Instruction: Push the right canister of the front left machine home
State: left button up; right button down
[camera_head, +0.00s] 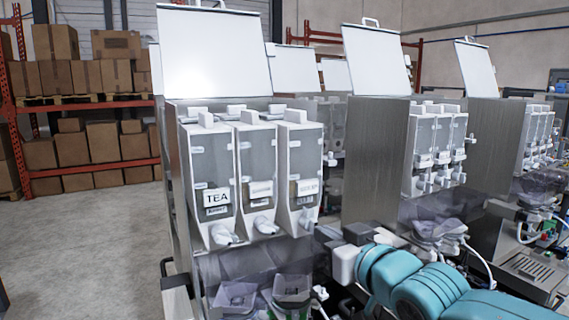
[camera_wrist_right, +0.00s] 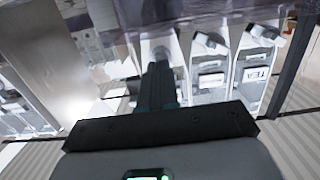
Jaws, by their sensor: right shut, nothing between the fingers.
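The front left machine (camera_head: 180,180) is a steel cabinet with its white lid (camera_head: 213,50) raised. It holds three white-framed canisters side by side: the left one labelled TEA (camera_head: 211,170), a middle one (camera_head: 256,165) and the right canister (camera_head: 300,160). My right gripper (camera_head: 326,234) is shut and empty, just right of the right canister's lower front. In the right wrist view, tilted and upside down, the dark fingers (camera_wrist_right: 158,75) overlap the right canister (camera_wrist_right: 160,45) and hide part of it. I cannot tell whether they touch it. My left gripper is not in view.
Clear plastic cups (camera_head: 235,297) sit below the canister spouts. A second machine (camera_head: 372,150) with canisters stands to the right, close to my right arm. Open floor (camera_head: 90,245) lies to the left, with shelves of boxes (camera_head: 85,75) behind.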

jog(key=shift+x, duration=1.6)
jog(key=shift+r, duration=0.2)
